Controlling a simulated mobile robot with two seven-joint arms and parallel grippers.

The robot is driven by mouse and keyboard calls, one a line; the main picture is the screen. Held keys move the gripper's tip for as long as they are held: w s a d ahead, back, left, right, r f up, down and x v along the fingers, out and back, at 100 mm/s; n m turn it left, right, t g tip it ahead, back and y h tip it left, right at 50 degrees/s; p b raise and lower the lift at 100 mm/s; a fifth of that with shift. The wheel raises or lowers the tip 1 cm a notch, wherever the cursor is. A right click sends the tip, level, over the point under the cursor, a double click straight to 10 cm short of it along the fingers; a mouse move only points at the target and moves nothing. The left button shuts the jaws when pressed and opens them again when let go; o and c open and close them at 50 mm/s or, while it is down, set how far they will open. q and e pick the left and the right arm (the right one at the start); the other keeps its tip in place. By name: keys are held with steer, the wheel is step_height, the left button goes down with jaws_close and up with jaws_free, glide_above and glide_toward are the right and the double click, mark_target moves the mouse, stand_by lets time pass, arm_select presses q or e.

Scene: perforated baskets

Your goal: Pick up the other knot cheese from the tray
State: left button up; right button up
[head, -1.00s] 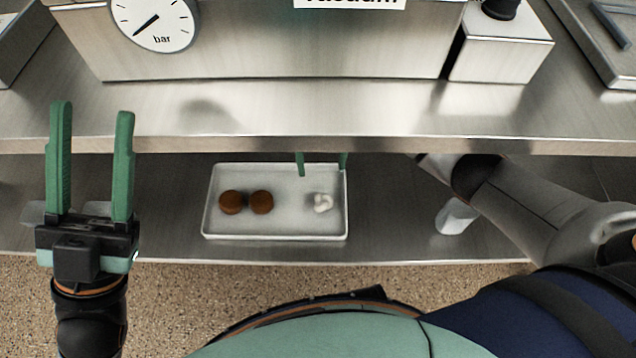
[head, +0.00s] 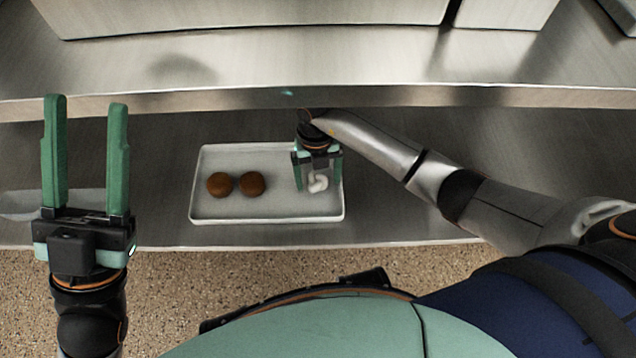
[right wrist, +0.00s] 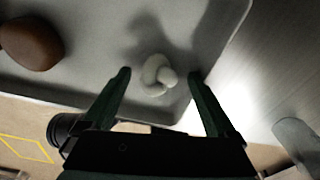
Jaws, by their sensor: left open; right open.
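The white knot cheese (head: 318,183) lies in the right part of the pale tray (head: 215,214) on the lower shelf. It also shows in the right wrist view (right wrist: 156,75), just beyond and between the fingertips. My right gripper (head: 318,186) is open over the tray, with one finger on each side of the cheese; its fingers also show in the right wrist view (right wrist: 160,75). I cannot tell whether they touch the tray. My left gripper (head: 86,102) is open and empty, left of the tray and away from it.
Two brown round pieces (head: 220,184) (head: 252,183) sit side by side in the tray's left half; one shows in the right wrist view (right wrist: 30,42). The upper steel shelf's edge (head: 400,97) passes above the tray. The shelf right of the tray is mostly clear.

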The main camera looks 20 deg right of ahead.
steer(key=c, duration=1.5)
